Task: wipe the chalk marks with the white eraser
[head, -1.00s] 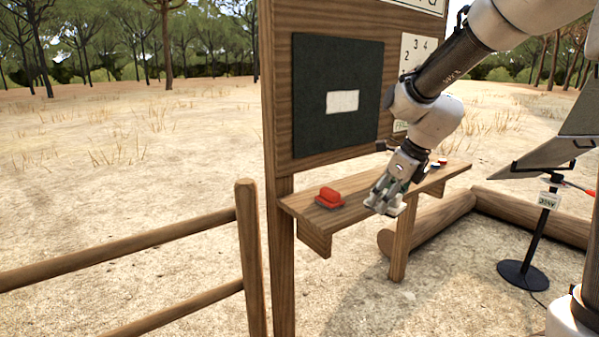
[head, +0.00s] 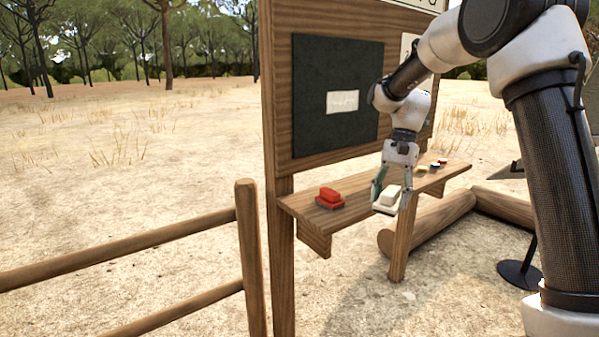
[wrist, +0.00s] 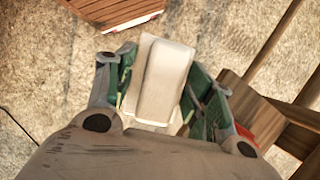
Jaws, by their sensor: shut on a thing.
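My gripper (head: 391,199) is shut on the white eraser (head: 390,195), pointing down beside the front edge of the wooden shelf (head: 352,209). The eraser is a pale block on a wider pale base. In the wrist view the eraser (wrist: 166,80) sits between my gripper's fingers (wrist: 160,90). The dark board (head: 315,65) stands above and behind the shelf. On it is a pale rectangle (head: 342,102) with faint marks, too small to tell whether they are chalk. The gripper is apart from the board.
A red eraser-like block (head: 329,197) lies on the shelf's left end. Small round items (head: 434,164) lie at its right end. A log rail fence (head: 247,255) stands at front left, and logs (head: 440,218) lie under the shelf. The ground left of the fence is open.

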